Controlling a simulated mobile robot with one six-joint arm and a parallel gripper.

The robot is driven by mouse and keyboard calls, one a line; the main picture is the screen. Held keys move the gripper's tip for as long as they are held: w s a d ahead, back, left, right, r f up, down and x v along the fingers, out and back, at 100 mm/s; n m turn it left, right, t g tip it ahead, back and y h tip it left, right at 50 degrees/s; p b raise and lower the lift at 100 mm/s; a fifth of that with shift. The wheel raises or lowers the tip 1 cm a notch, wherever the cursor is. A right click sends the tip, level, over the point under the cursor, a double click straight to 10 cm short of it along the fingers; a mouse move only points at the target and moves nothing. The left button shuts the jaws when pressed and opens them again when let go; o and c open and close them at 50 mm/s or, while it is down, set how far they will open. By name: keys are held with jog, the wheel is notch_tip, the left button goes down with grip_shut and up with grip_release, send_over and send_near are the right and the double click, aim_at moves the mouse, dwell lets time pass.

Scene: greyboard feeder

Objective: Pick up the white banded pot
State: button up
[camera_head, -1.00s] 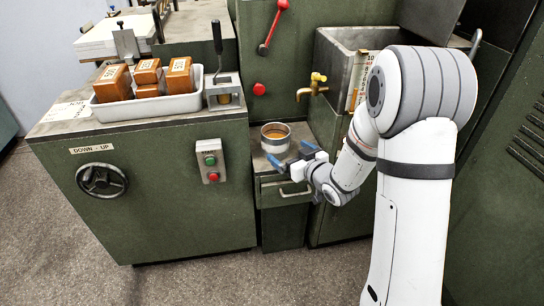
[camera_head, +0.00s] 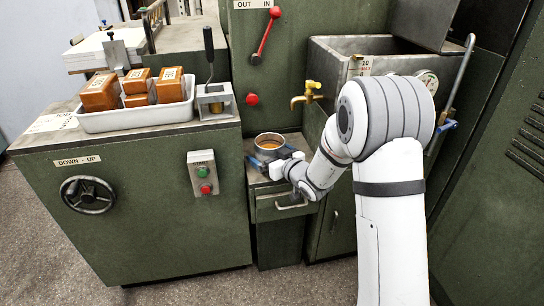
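The white banded pot (camera_head: 269,141) is a small round pot with an open top and orange-brown contents. It stands upright on the low ledge between the green cabinet and the sink unit. My gripper (camera_head: 274,158) is open, with its blue fingertips at the near side of the pot, one toward the left and one toward the right. The pot's lower front is partly hidden by the fingers. I cannot tell whether they touch it.
A brass tap (camera_head: 306,96) juts out from the sink unit (camera_head: 350,62) above my arm. A white tray (camera_head: 135,118) with brown blocks and a dark-handled lever device (camera_head: 214,101) stand on the green cabinet (camera_head: 150,190). A drawer handle (camera_head: 291,206) sticks out below the ledge.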

jog(key=c, duration=1.3)
